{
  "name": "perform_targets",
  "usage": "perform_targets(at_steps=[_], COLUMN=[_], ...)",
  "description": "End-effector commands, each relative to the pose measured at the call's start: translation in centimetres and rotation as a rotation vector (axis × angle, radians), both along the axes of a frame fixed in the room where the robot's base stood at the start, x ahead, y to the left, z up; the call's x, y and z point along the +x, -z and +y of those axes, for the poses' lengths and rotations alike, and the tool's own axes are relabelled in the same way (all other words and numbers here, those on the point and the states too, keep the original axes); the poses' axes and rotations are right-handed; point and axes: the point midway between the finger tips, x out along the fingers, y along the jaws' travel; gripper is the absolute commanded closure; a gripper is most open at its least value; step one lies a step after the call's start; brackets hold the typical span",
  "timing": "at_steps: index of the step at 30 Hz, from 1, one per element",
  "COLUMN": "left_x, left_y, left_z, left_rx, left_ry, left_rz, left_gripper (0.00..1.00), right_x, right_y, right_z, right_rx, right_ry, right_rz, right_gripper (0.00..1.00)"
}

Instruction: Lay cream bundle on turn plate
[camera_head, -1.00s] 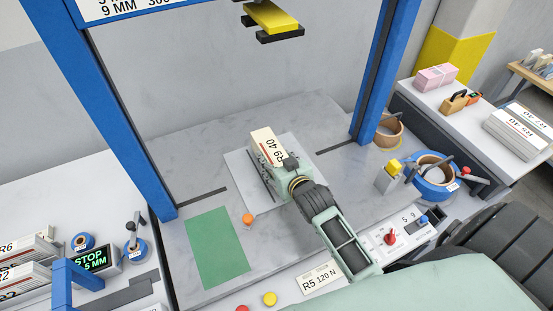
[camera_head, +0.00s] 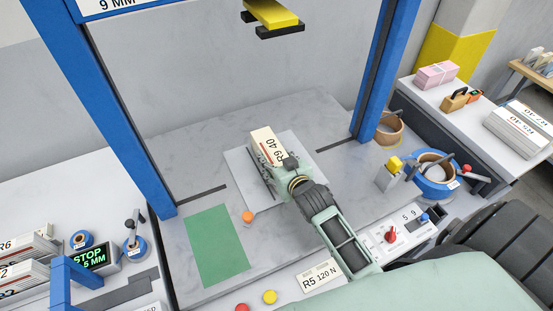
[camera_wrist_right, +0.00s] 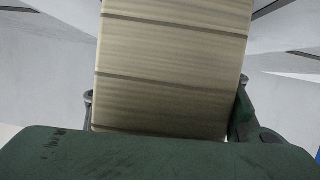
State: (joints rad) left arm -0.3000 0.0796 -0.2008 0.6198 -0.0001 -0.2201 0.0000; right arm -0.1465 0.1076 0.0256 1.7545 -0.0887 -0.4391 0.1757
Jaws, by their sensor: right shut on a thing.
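The cream bundle (camera_head: 264,139), marked "R9 40" on its top, is at the light grey turn plate (camera_head: 242,174) in the middle of the table. My right gripper (camera_head: 277,163) is shut on the bundle from the near side. In the right wrist view the bundle's layered side (camera_wrist_right: 172,70) fills the middle between the fingers. Whether its underside touches the plate is hidden. My left gripper is not in view.
Blue posts (camera_head: 375,80) stand on both sides, with a yellow and black head (camera_head: 272,17) above. Tape rolls (camera_head: 437,175) and a control panel (camera_head: 397,231) are at right.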

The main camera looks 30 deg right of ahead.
Motion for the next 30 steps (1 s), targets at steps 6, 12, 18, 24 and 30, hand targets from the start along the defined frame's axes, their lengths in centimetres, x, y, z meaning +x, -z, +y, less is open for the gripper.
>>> perform_targets(at_steps=[6, 12, 18, 24, 30], left_x=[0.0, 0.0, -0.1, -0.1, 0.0], left_y=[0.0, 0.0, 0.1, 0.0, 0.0], left_z=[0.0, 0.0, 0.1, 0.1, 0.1], left_rx=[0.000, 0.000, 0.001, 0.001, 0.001], left_ry=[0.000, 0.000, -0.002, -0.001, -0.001], left_rz=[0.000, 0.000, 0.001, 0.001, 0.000], left_gripper=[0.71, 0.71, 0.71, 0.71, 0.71], right_x=[0.1, 0.1, -0.2, -1.9, -5.8], right_y=[-0.3, -0.1, 0.4, -0.4, -2.2], right_z=[0.0, 0.0, 0.0, 0.2, 0.6], right_rx=[-0.001, 0.000, 0.001, 0.000, 0.001], right_ry=[0.000, 0.000, 0.000, 0.000, -0.001], right_rz=[-0.008, -0.004, 0.010, 0.005, 0.003], right_gripper=[0.30, 0.22, 0.22, 0.22, 0.22])
